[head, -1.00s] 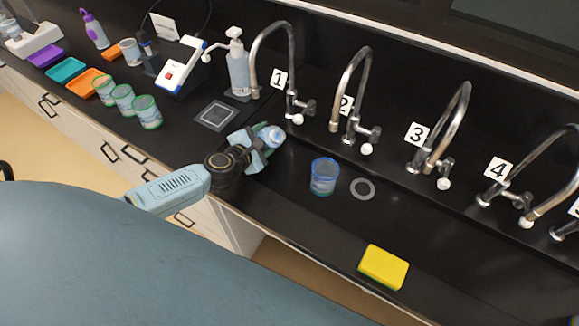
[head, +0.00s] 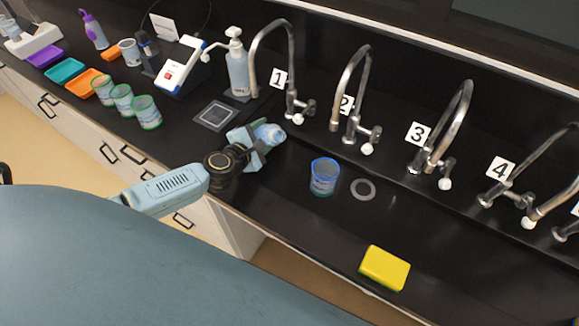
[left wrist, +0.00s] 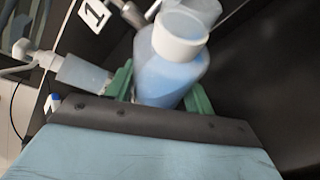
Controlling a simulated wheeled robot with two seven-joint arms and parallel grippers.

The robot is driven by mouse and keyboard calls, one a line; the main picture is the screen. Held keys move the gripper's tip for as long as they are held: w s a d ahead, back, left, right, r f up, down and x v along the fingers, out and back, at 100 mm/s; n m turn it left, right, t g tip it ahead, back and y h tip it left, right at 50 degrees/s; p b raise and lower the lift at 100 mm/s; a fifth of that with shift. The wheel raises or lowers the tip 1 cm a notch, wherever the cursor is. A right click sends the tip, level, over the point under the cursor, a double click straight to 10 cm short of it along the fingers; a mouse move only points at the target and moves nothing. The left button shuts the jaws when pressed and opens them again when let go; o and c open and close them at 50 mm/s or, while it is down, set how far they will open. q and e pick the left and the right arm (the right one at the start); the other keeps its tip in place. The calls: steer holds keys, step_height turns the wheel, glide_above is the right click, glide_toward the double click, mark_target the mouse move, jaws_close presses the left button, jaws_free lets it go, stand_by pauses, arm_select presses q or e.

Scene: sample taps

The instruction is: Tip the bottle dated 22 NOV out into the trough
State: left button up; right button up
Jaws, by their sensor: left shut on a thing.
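My left gripper (head: 257,140) is at the trough's left end, near tap 1, in the head view. It is shut on a pale blue bottle with a white cap-like top (head: 270,134). The left wrist view shows the bottle (left wrist: 168,78) between green fingers, its white top (left wrist: 181,35) towards the upper right. No date can be read on it. The dark trough (head: 300,205) runs under the numbered taps. A blue-rimmed clear cup (head: 324,177) stands in it beside a grey ring (head: 363,189). My right gripper is not in view.
A yellow sponge (head: 385,267) lies at the front edge. Several taps, among them tap 1 (head: 290,80), line the back. Green-rimmed cups (head: 148,112), coloured trays (head: 66,70), a pump bottle (head: 237,65) and a meter (head: 181,65) stand on the left counter.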

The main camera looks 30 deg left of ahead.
mark_target(267, 134)
arm_select(q)
steer(key=shift+w+a+f+m+y+b, duration=0.15)
steer(key=shift+m+y+b, duration=0.15)
steer(key=shift+m+b, duration=0.55)
steer(key=shift+a+r+m+t+y+b, duration=0.15)
steer(key=shift+r+m+t+y+b, duration=0.15)
steer(key=shift+r+m+t+b, duration=0.35)
stand_by(0.7)
steer(key=shift+d+f+m, duration=0.15)
steer(key=shift+d+m, duration=0.35)
stand_by(0.9)
steer(key=shift+s+r+m+t+y, duration=0.2)
steer(key=shift+r+m+t+y, duration=0.1)
steer(key=shift+r+m+t, duration=0.35)
stand_by(1.0)
steer(key=shift+d+f+m, duration=0.2)
steer(key=shift+m, duration=0.55)
stand_by(0.8)
steer(key=shift+s+d+r+m+t, duration=0.1)
steer(key=shift+d+r+m+t, duration=0.1)
steer(key=shift+r+m+t, duration=0.4)
stand_by(0.6)
